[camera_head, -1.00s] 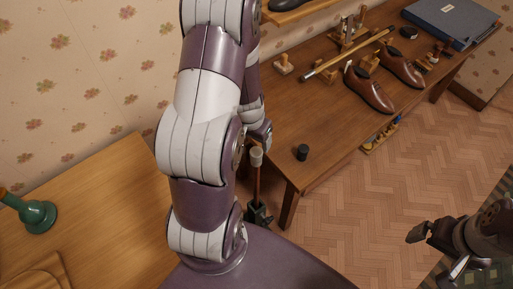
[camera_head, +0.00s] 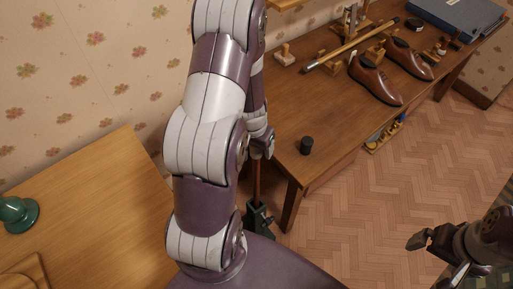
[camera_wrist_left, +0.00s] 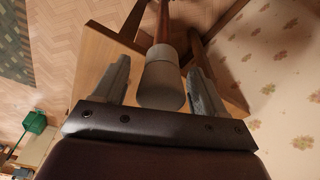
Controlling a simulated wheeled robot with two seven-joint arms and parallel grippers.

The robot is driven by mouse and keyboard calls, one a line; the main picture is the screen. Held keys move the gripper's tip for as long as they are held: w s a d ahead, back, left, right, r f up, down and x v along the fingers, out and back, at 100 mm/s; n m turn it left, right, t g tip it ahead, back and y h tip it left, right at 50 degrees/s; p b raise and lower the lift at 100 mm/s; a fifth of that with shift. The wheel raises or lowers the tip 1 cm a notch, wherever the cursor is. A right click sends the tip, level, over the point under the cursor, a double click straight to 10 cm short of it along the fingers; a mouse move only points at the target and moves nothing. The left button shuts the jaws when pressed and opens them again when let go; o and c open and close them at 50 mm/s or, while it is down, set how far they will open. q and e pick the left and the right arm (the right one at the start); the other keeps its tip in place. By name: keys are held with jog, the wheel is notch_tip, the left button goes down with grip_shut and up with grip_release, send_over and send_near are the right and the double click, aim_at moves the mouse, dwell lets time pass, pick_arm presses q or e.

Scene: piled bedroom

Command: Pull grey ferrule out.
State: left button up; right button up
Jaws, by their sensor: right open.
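The grey ferrule (camera_wrist_left: 161,80) is a pale cylinder capping a brown shaft (camera_head: 257,180). In the left wrist view it is between the two fingers of my left gripper (camera_head: 262,147), with a gap visible on its left side; the right finger is very close to it. The fingers look open around it. In the head view the ferrule is hidden behind the gripper. The shaft stands upright in a dark green clamp (camera_head: 259,216) at the table's near end. My right gripper (camera_head: 424,241) is open and empty over the floor at the lower right.
The brown table (camera_head: 325,120) beside the shaft holds a small dark cylinder (camera_head: 306,145), brown shoes (camera_head: 375,80) and a long wooden stick (camera_head: 350,47). A lighter desk (camera_head: 95,205) with a green object (camera_head: 18,213) is at left. Open floor (camera_head: 360,215) lies at right.

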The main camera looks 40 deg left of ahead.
pick_arm(q)
grip_shut()
jog(key=shift+r+p, duration=0.6)
jog(key=shift+p, duration=0.05)
notch_tip(320, 180, up, 7)
jog(key=p, duration=0.6)
jog(key=shift+f, duration=0.15)
jog(key=shift+f, duration=0.1)
dwell(0.4)
